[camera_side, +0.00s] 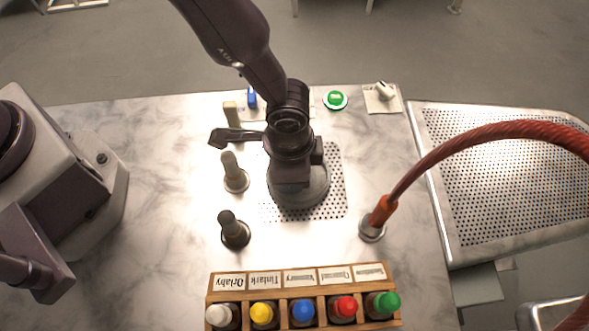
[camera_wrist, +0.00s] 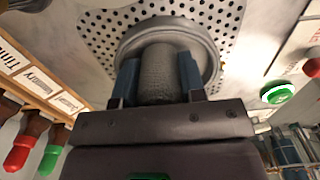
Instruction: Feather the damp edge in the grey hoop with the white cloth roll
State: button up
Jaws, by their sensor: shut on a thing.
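My gripper (camera_wrist: 159,68) is shut on a roll (camera_wrist: 157,84), with one finger on each side of it. The roll looks grey and finely textured here rather than clean white. Its far end is inside the outline of the grey hoop (camera_wrist: 212,50), a round rim on the perforated plate; whether it touches the cloth cannot be told. In the side view, my gripper (camera_side: 292,176) points down over the hoop (camera_side: 318,196) and hides much of it and the roll. No damp edge can be made out.
A wooden rack (camera_side: 212,296) of bottles with coloured caps stands at the front. A pale-topped peg (camera_side: 234,178) and a dark peg (camera_side: 234,231) stand left of the hoop. A red hose (camera_side: 440,155) arches at right. A green button (camera_side: 335,99) sits behind.

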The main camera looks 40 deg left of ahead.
jog(key=shift+a, duration=0.35)
jog(key=shift+r, duration=3.55)
jog(key=shift+w, duration=0.15)
jog(key=w+a+r+n, duration=0.3)
jog(key=w+a+r, duration=0.15)
jog(key=a, duration=0.55)
jog(key=w+a+r+n, duration=0.4)
jog(key=w+a, duration=0.1)
jog(key=a, duration=0.5)
jog(key=s+a, duration=0.1)
jog(key=a, duration=0.1)
jog(key=s+a+r+n, duration=0.1)
jog(key=a, duration=0.1)
jog(key=s+a+r+n, duration=0.1)
jog(key=a, duration=0.2)
jog(key=shift+r, duration=0.15)
